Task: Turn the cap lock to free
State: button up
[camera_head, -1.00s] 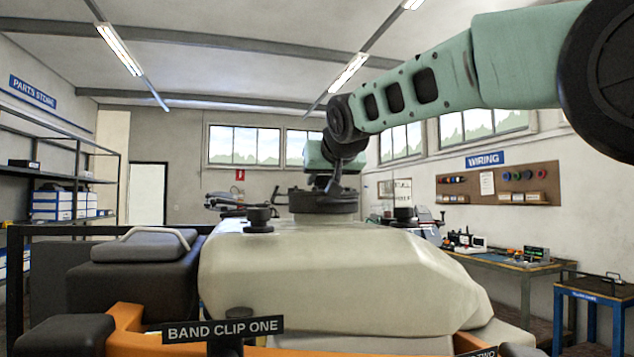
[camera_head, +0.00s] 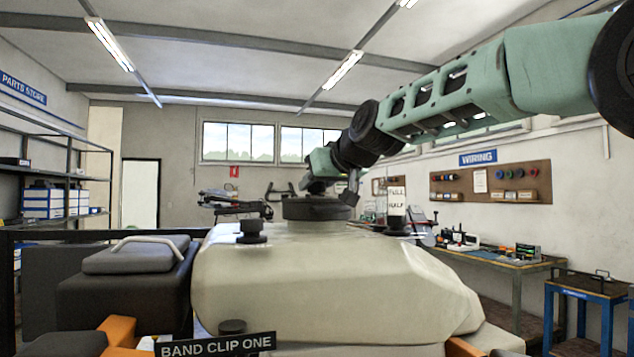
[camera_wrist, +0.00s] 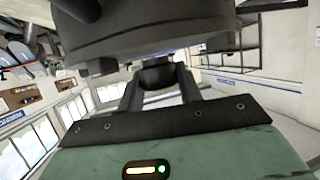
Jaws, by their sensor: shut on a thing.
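The dark round cap (camera_head: 317,209) sits on top of the cream tank (camera_head: 330,275) in the head view. In the wrist view the cap (camera_wrist: 150,30) fills the top as a large dark disc. My gripper (camera_head: 350,192) is at the right side of the cap. In the wrist view my gripper (camera_wrist: 158,82) has its two fingers on either side of a small dark block (camera_wrist: 157,74) at the cap's edge, shut on it. This block looks like the cap lock. Any lock marking is hidden.
A small dark knob (camera_head: 251,231) stands on the tank left of the cap. A grey case with a handle (camera_head: 137,252) is at the left. A "BAND CLIP ONE" sign (camera_head: 216,345) is at the front. A workbench (camera_head: 490,262) stands at the right.

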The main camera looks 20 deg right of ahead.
dwell(0.3)
jog(key=o, duration=1)
jog(key=b+v, duration=0.3)
jog(key=v, duration=1.4)
jog(key=shift+b, duration=0.35)
jog(key=shift+s+d+r, duration=0.1)
jog(key=shift+s+d, duration=0.05)
